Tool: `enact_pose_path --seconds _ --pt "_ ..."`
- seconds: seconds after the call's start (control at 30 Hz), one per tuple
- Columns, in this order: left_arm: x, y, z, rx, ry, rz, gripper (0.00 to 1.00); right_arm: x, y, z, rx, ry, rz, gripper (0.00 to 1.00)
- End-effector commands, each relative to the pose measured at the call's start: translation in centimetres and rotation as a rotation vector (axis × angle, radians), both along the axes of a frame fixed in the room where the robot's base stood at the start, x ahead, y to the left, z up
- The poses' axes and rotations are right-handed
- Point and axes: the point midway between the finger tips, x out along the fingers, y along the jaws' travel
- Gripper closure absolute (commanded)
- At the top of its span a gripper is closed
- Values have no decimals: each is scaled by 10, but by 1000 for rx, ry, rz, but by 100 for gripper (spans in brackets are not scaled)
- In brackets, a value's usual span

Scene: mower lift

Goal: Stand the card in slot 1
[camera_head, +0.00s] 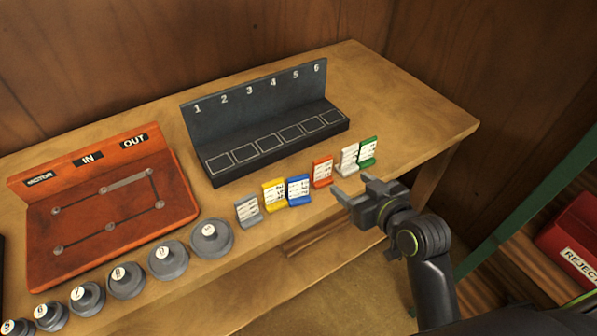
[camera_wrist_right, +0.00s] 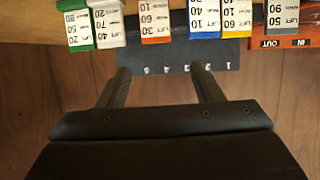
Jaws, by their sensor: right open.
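A dark rack (camera_head: 243,108) stands on the bench with numbers 1 to 6 on its back panel and outlined squares along its base. Slot 1 (camera_head: 220,162) is the leftmost square; all squares look empty. Several cards stand in a row in front: grey (camera_head: 248,210), yellow (camera_head: 274,194), blue (camera_head: 299,190), orange (camera_head: 322,171), white (camera_head: 347,161) and green (camera_head: 367,152). My right gripper (camera_head: 352,186) is open and empty, just in front of the orange and white cards. The right wrist view shows the orange card (camera_wrist_right: 155,20) beyond the open fingers. My left gripper is not in view.
An orange-red board (camera_head: 90,185) marked MOTOR, IN and OUT lies left of the rack. Several round grey weights (camera_head: 168,260) line the front edge. A red REJECT bin (camera_head: 572,245) sits at the right. The bench's right end is clear.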

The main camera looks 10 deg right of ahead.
Motion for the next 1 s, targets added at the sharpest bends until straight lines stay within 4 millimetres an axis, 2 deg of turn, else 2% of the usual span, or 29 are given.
enact_pose_path --seconds 0.33,0.7,1.0 --pt "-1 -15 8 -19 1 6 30 47 13 -18 3 1 1 40" --pt "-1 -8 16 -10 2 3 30 95 25 -40 1 0 1 40" --pt "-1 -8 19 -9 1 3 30 109 29 -46 0 0 0 40"
